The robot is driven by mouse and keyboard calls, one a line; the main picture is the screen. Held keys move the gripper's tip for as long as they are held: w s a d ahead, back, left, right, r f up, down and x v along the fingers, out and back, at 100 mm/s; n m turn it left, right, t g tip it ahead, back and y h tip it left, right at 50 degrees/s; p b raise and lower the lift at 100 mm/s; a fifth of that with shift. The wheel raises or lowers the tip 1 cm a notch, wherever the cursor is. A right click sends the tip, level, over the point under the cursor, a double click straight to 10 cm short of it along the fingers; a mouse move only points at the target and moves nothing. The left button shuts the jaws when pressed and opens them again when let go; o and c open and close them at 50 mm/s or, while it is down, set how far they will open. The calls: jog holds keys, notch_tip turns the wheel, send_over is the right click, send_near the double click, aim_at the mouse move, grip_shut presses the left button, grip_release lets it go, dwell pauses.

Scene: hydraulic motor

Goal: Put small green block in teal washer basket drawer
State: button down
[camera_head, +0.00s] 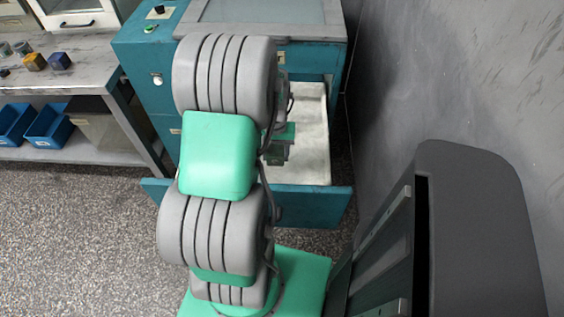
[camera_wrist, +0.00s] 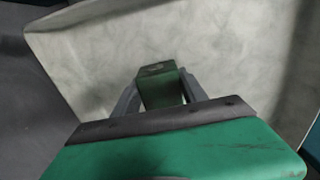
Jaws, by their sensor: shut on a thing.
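The small green block (camera_wrist: 158,84) is between the two grey fingers of my gripper (camera_wrist: 160,95) in the wrist view. My gripper is shut on it. The pale floor of the open teal washer drawer (camera_wrist: 95,70) fills the background behind the block. In the head view the drawer (camera_head: 312,207) is pulled out, and my gripper (camera_head: 277,152) is over its light interior, partly hidden behind my arm. The block cannot be made out clearly there. I cannot tell how far it is above the drawer floor.
The teal washer cabinet (camera_head: 147,60) stands behind the drawer. A grey wall (camera_head: 420,80) is close on the right. A workbench (camera_head: 85,78) on the left holds a yellow block (camera_head: 34,61) and a dark blue block (camera_head: 59,61). Blue bins (camera_head: 48,126) sit on its lower shelf.

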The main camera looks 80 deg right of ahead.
aim_at(283, 150)
jog(key=shift+s+d+f, duration=0.3)
jog(key=shift+s+f, duration=0.1)
jog(key=shift+f, duration=0.15)
jog(key=shift+s+d+f, duration=0.25)
jog(key=shift+s+f, duration=0.1)
jog(key=shift+f, duration=0.15)
jog(key=shift+s+d+f, duration=0.1)
jog(key=shift+s+f, duration=0.05)
jog(key=shift+f, duration=0.9)
jog(key=shift+s+d+f, duration=0.1)
jog(key=shift+s+f, duration=0.05)
jog(key=shift+f, duration=0.9)
jog(key=c, duration=0.6)
grip_release()
notch_tip(283, 150, up, 12)
jog(key=shift+r, duration=0.15)
